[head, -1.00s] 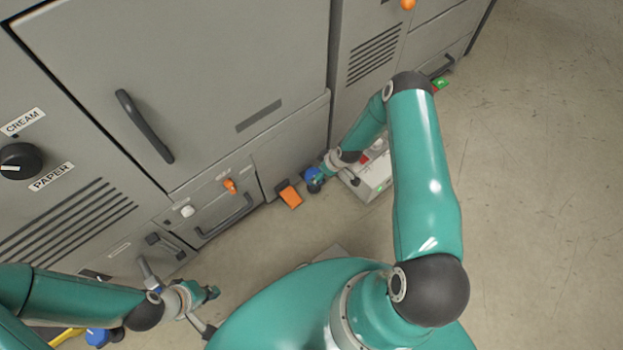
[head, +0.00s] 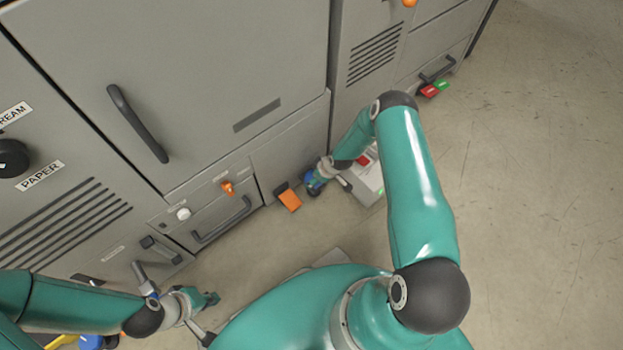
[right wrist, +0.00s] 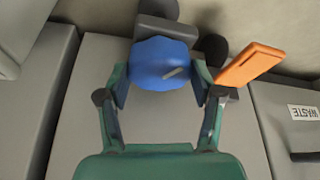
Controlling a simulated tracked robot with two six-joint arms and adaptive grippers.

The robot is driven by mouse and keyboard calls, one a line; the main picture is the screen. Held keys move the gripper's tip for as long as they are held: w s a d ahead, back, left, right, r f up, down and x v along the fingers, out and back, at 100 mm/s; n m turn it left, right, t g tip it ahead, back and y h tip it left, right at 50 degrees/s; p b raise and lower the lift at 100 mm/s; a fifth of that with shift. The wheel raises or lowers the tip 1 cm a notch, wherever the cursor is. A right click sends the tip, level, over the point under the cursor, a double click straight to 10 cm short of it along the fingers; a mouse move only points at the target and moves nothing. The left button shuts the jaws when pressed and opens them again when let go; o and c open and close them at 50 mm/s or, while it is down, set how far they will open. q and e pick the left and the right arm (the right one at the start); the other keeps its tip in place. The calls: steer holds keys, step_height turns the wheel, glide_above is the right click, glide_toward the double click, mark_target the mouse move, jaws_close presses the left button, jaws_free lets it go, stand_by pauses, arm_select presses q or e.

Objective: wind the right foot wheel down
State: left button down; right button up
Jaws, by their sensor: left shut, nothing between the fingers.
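The right foot wheel, a blue knob (right wrist: 160,62) with a small grey mark, sits low at the machine's foot. It also shows, partly covered, in the head view (head: 312,182). My right gripper (right wrist: 160,82) has one finger on each side of the wheel, and both pads appear to touch its rim. In the head view my right arm reaches down to it and hides part of it. My left gripper (head: 214,299) is shut and empty, low at the left over the floor, away from the wheel.
An orange pedal (head: 289,200) is close beside the wheel; it also shows in the right wrist view (right wrist: 250,64). A pale box (head: 366,182) with a red button stands to the wheel's right. Red and green pads (head: 435,89) lie farther right. Open floor (head: 530,200) is at the right.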

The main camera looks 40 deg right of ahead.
steer(key=shift+c, duration=1.2)
steer(key=shift+a, duration=0.8)
steer(key=shift+c, duration=0.2)
steer(key=shift+s+d+f, duration=0.15)
steer(key=shift+s+d, duration=0.15)
steer(key=shift+d, duration=0.45)
steer(key=o, duration=1.1)
steer(key=shift+o, duration=0.2)
steer(key=shift+w, duration=0.15)
